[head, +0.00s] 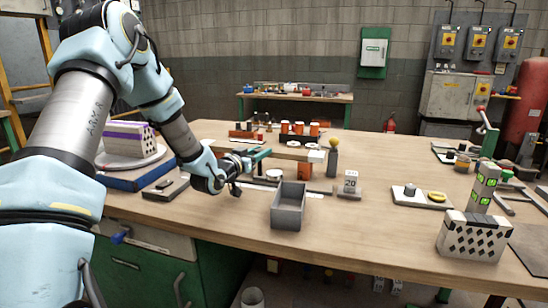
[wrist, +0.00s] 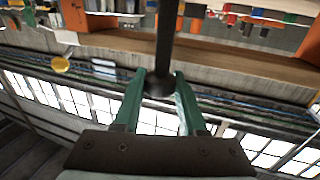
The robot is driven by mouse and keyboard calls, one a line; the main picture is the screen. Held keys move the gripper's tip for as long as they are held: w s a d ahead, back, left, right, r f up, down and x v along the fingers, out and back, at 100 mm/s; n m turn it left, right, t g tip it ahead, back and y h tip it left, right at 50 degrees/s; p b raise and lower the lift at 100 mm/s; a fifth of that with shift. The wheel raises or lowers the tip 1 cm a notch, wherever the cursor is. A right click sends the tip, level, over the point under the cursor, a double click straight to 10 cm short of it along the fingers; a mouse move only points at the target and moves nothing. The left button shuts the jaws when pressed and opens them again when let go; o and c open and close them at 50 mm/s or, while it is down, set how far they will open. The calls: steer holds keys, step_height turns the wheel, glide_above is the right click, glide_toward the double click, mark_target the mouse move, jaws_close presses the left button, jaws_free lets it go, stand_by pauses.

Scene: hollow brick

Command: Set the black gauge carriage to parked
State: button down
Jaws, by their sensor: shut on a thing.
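My gripper (head: 258,157) reaches in from the left, low over the middle of the bench, beside a raised wooden shelf (head: 225,145). In the wrist view its two green fingers (wrist: 159,88) are shut on a dark round knob (wrist: 157,82) at the end of a dark stem (wrist: 167,35). The knob and stem look like part of the black gauge carriage, but I cannot make out the carriage body; my gripper and arm cover that spot in the head view. A pale strip (head: 258,187) lies on the bench below my gripper. I cannot read any parked mark.
A grey open bin (head: 288,207) stands just right of my gripper, with a block marked 20 (head: 350,184) and a yellow-topped post (head: 333,158) beyond. A striped box (head: 125,138) sits at left. A diamond-patterned box (head: 470,238) stands at right. The front middle of the bench is clear.

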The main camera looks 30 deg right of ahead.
steer(key=w+a, duration=0.4)
steer(key=a, duration=0.1)
steer(key=w+a+b, duration=0.1)
steer(key=w+a, duration=0.3)
steer(key=w, duration=0.1)
steer(key=shift+a, duration=0.35)
steer(key=shift+c, duration=2.3)
jaws_free()
steer(key=b+v, duration=0.2)
steer(key=v, duration=0.8)
steer(key=shift+s+a, duration=0.25)
steer(key=shift+a, duration=0.05)
